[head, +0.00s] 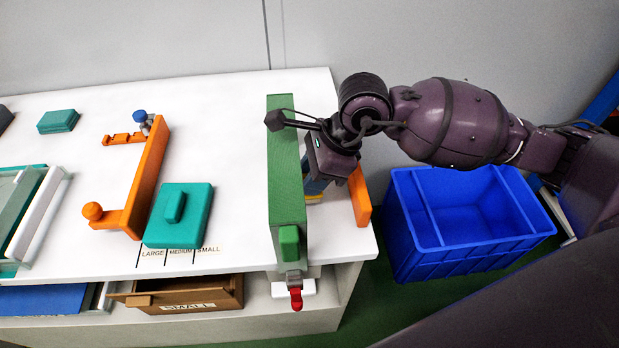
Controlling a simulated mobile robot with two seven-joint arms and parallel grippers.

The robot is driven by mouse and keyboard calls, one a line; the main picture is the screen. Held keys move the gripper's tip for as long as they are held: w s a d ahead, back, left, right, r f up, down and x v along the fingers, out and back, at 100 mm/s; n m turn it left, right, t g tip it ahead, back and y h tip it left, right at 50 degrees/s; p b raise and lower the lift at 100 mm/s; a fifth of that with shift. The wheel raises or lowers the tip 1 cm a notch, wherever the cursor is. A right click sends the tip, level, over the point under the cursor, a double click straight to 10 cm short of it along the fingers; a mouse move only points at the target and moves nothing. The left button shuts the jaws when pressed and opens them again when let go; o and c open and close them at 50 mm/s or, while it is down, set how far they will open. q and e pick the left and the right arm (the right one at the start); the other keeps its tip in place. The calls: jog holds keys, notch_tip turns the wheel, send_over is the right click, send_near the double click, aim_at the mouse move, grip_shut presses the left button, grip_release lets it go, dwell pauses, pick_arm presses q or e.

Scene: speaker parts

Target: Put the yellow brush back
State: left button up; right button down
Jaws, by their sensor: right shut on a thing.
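My right gripper (315,188) points down at the right end of the white table, between a tall green board and an upright orange plate. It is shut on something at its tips. A small yellow piece (314,198) shows just below the fingers, low near the table; it appears to be the yellow brush. Most of it is hidden by the gripper, so its shape and whether it touches the table cannot be told. My left gripper is not in view.
The green board (287,170) stands close left of my gripper, the orange plate (360,195) close right. A blue crate (465,262) is on the floor at right. An orange frame (148,180) and teal block (180,230) lie left.

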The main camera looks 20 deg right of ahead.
jog(key=shift+w+a+f+h, duration=0.1)
jog(key=shift+a+f+h, duration=0.1)
jog(key=shift+f+h, duration=0.25)
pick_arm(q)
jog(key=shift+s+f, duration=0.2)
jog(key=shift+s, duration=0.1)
pick_arm(e)
jog(key=shift+f, duration=0.15)
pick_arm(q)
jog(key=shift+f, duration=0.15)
pick_arm(e)
jog(key=shift+f, duration=0.25)
